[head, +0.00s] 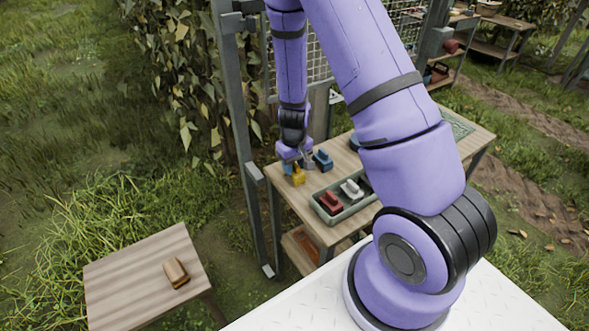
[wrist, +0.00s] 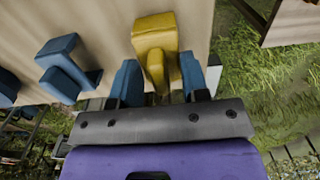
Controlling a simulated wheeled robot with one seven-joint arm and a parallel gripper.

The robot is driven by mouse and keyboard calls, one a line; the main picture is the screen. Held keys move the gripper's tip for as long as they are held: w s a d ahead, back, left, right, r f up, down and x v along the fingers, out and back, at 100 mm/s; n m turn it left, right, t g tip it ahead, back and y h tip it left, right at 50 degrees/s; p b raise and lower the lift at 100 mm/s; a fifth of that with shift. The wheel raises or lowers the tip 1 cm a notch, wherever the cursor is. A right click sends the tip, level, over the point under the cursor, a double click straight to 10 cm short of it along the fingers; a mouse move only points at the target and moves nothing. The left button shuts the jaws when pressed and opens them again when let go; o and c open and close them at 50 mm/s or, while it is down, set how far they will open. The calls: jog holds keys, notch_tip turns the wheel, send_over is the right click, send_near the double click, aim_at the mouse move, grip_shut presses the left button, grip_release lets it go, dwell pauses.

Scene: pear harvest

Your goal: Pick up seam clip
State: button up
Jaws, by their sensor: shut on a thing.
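A yellow clip (wrist: 154,42) stands at the table edge in the wrist view, its narrower lower part between my two blue-tipped fingers. It also shows in the head view (head: 298,176), just below my gripper (head: 296,164). My gripper (wrist: 159,76) is shut on this yellow clip, one finger on each side. The clip appears still at table level; whether it touches the top I cannot tell. A blue clip (wrist: 68,66) stands apart to the left in the wrist view, and right of my gripper in the head view (head: 322,160). No label shows which clip is the seam clip.
A grey-green tray (head: 328,220) on the wooden workbench (head: 291,204) holds a red clip (head: 330,203) and a pale clip (head: 351,189). A metal post (head: 243,150) stands close left of the bench. A small table (head: 130,280) carries a brown block (head: 176,272).

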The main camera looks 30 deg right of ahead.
aim_at(294, 164)
notch_tip(294, 164, up, 10)
dwell(0.6)
dwell(0.7)
